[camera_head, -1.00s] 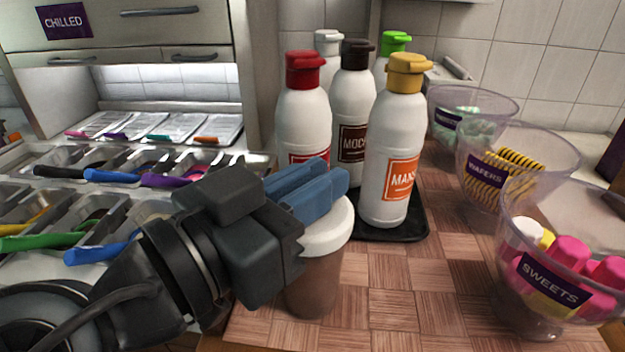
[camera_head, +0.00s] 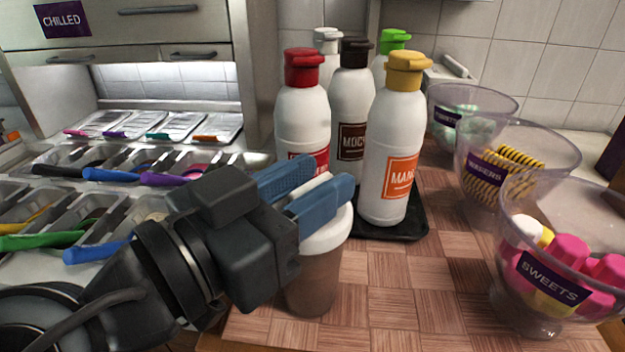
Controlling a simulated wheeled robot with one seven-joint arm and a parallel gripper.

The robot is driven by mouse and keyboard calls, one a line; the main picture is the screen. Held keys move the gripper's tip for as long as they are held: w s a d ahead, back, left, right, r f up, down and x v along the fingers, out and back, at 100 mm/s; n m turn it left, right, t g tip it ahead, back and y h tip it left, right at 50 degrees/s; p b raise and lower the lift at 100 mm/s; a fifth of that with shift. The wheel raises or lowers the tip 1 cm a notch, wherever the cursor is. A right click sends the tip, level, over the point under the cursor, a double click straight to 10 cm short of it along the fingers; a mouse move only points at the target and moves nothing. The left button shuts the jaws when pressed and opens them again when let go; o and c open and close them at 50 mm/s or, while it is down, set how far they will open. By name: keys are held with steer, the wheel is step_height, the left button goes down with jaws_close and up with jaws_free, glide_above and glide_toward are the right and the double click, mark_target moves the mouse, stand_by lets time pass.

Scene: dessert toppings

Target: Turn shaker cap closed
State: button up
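The shaker is a brown-bodied cup (camera_head: 313,285) standing upright on the wooden counter, with a white cap (camera_head: 332,230) on top. My gripper (camera_head: 328,179) reaches in from the left, just above the cap. Its two blue fingers are apart, with a narrow white part of the cap showing in the gap between them. The fingers and gripper body hide most of the cap's top and left side. I cannot tell whether a finger touches the cap, or how far the cap is turned.
Behind stand squeeze bottles, including a red-capped one (camera_head: 302,110) and a yellow-capped mango one (camera_head: 393,150), on a black tray (camera_head: 415,225). Clear bowls with wafers (camera_head: 500,175) and sweets (camera_head: 570,260) stand right. Topping bins (camera_head: 75,215) lie left. The counter's front middle is clear.

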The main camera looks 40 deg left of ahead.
mark_target(290, 199)
steer(key=s, duration=0.7)
steer(key=shift+s+a, duration=0.15)
steer(key=shift+a, duration=0.25)
steer(key=shift+f, duration=0.1)
